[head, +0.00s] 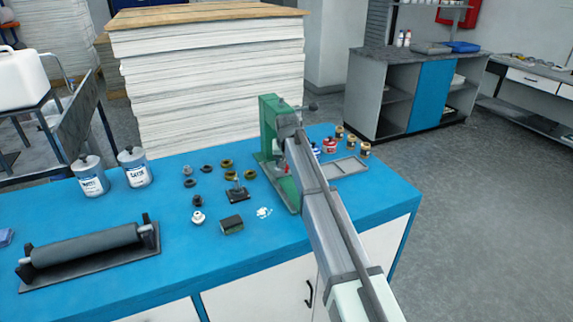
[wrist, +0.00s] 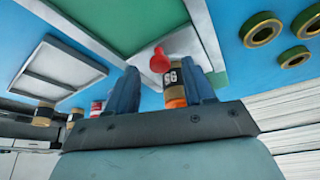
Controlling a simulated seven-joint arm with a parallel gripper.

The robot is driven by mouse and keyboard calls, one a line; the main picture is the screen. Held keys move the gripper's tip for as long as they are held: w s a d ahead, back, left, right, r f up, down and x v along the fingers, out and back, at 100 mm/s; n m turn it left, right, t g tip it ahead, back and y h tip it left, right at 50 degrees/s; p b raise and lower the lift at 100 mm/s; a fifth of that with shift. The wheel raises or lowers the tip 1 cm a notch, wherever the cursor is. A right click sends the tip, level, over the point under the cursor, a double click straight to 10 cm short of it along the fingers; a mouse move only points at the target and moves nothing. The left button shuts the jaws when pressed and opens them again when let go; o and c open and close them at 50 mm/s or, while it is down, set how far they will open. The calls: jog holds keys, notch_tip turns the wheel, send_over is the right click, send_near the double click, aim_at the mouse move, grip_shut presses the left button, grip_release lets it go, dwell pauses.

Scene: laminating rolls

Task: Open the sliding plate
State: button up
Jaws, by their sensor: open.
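The green press (head: 270,125) stands on the blue table, and my arm reaches over it from the lower right. In the head view my arm hides much of the press and my gripper. In the wrist view my gripper (wrist: 160,68) is open, with two blue fingers. A small round red knob (wrist: 160,60) shows between the fingertips. A tan cylinder with a black label (wrist: 174,77) also shows between the fingers; I cannot tell whether they touch it. I cannot tell which part slides.
A shallow grey tray (head: 345,166) and several small jars (head: 352,140) stand right of the press. Rings and small parts lie left of it. A grey roller (head: 85,246) and two cans (head: 134,167) are farther left. A paper stack (head: 210,85) rises behind.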

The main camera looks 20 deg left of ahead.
jog(key=shift+w+f, duration=0.2)
jog(key=shift+f, duration=0.35)
grip_shut()
dwell(0.5)
